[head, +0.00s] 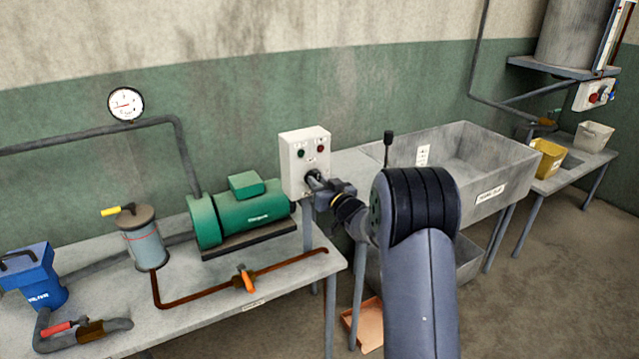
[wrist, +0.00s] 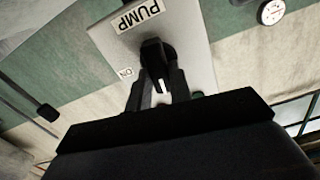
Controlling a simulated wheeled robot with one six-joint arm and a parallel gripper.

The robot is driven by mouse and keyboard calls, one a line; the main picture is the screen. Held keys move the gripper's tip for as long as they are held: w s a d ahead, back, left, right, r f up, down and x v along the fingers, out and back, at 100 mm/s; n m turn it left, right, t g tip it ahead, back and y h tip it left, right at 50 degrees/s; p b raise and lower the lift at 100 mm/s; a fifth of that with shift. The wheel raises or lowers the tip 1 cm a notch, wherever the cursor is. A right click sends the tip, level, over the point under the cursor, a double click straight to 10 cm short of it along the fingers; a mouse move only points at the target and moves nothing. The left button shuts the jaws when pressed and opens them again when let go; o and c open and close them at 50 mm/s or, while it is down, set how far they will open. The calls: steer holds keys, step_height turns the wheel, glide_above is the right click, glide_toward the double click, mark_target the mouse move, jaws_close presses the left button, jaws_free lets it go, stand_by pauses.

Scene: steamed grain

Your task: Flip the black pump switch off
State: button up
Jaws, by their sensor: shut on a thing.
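The black pump switch (wrist: 157,55) is a rotary knob on a light grey box (head: 303,150), which stands at the back corner of the pump table in the head view. In the wrist view the box (wrist: 195,40) bears a "PUMP" label and a small "ON" label beside the knob. My gripper (wrist: 160,90) has its two fingers on either side of the knob and is shut on it. In the head view my gripper (head: 318,184) is at the lower front of the box and hides most of the knob. A white mark shows on the knob between the fingers.
A green pump motor (head: 240,213) sits left of the box on the table. A rusty pipe with an orange valve handle (head: 246,279) runs along the table front. A grey sink (head: 470,165) stands to the right. A pressure gauge (head: 126,104) is on the wall.

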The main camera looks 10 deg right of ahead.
jaws_close()
steer(key=shift+f+n+b, duration=0.15)
steer(key=shift+n+b, duration=0.15)
steer(key=shift+b, duration=0.3)
steer(key=shift+n+b, duration=0.6)
steer(key=shift+b, duration=0.4)
steer(key=o, duration=0.7)
jaws_free()
